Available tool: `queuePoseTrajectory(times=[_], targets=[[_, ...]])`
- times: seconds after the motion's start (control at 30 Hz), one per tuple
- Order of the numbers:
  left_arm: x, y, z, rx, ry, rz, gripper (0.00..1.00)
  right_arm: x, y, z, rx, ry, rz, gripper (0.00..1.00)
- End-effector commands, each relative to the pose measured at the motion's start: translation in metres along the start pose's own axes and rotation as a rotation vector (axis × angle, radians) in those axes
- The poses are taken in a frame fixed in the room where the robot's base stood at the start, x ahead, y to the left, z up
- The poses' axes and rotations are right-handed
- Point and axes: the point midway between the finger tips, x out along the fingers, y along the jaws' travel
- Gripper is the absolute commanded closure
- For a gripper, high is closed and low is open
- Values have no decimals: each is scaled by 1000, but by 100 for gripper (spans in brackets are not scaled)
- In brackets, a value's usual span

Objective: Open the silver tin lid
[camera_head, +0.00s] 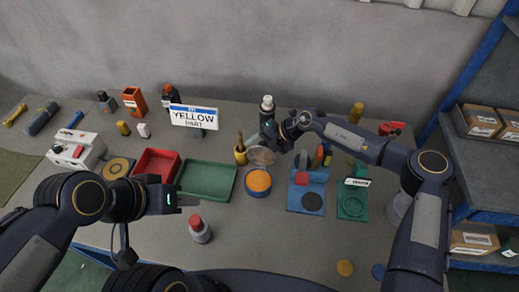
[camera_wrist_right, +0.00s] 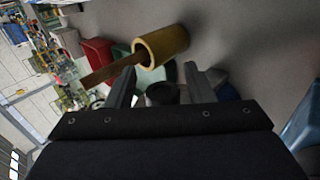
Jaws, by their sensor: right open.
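A round greyish, shiny thing (camera_head: 262,156), which may be the silver tin, stands on the table between the yellow cup and the blue bowl of orange contents. My right gripper (camera_head: 268,141) is just above and behind it, partly covering it. In the right wrist view its two fingers (camera_wrist_right: 160,72) are apart, with a dark round piece (camera_wrist_right: 162,94) showing between them. I cannot tell whether that piece is the lid's knob or whether the fingers touch it. My left gripper (camera_head: 184,199) hangs over the front left of the table, away from the tin; its jaw opening is unclear.
A yellow cup with a brush (camera_head: 240,156) stands close left of the right gripper; it also shows in the wrist view (camera_wrist_right: 165,46). The blue bowl (camera_head: 258,194) is in front. Green (camera_head: 208,194) and red (camera_head: 157,151) trays lie left. A red-capped bottle (camera_head: 199,230) stands near the left gripper.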

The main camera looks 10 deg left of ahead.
Motion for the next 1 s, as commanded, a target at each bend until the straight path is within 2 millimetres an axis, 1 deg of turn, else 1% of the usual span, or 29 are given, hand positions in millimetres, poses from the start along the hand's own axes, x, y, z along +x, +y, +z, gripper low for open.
queuePoseTrajectory(times=[0.17, 0.43, 0.5, 0.7, 0.8, 0.9, 1.0], targets=[[7, -3, 3, 0, 0, 0, 64, -18, 18, 0, -5, -3, 0, 52], [20, -9, 10, 0, 0, 0, 64, -60, 51, -44, -10, -7, 6, 52], [23, -10, 12, 0, 0, 0, 64, -70, 56, -56, -8, -5, 2, 52], [33, -15, 17, 0, 0, 0, 64, -86, 60, -101, -6, -3, -1, 52], [35, -16, 18, 0, 0, 0, 64, -94, 63, -118, -5, -2, -1, 52], [37, -17, 19, 0, 0, 0, 64, -100, 66, -130, -3, -2, 0, 52], [38, -17, 19, 0, 0, 0, 64, -103, 67, -138, -2, -1, 0, 52]])
